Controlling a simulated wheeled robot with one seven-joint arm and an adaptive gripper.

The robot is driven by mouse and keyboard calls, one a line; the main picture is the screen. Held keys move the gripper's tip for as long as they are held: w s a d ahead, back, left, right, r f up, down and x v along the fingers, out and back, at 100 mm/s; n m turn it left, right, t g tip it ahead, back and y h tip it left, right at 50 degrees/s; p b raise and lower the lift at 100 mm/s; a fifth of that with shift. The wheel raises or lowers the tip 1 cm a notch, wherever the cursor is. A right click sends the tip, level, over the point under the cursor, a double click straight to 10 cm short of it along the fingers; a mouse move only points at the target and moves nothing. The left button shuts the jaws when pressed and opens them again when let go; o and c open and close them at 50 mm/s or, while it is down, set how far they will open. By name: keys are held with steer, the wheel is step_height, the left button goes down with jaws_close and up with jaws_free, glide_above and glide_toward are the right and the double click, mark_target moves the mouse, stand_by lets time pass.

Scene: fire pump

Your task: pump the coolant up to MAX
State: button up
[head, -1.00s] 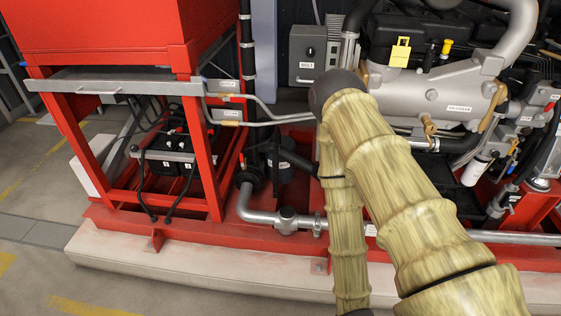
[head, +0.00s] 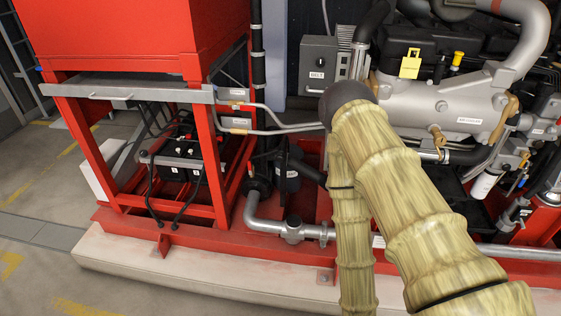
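The silver engine block (head: 455,105) with a dark top stands on the red skid at the upper right. A yellow-topped cap or handle (head: 457,58) sticks up from it. A yellow tag (head: 411,63) hangs beside it. I cannot pick out a coolant level gauge or a MAX mark, and the small labels are too blurred to read for sure. My tan, ribbed arm crosses the middle and lower right and hides part of the engine and pipes. My gripper is not in this view.
A red tank (head: 120,35) on a red frame fills the upper left, with black batteries (head: 182,160) inside. A silver pipe (head: 292,230) runs along the red base. A pale plinth (head: 150,264) edges it. A grey control box (head: 319,66) stands behind. Open floor lies at left.

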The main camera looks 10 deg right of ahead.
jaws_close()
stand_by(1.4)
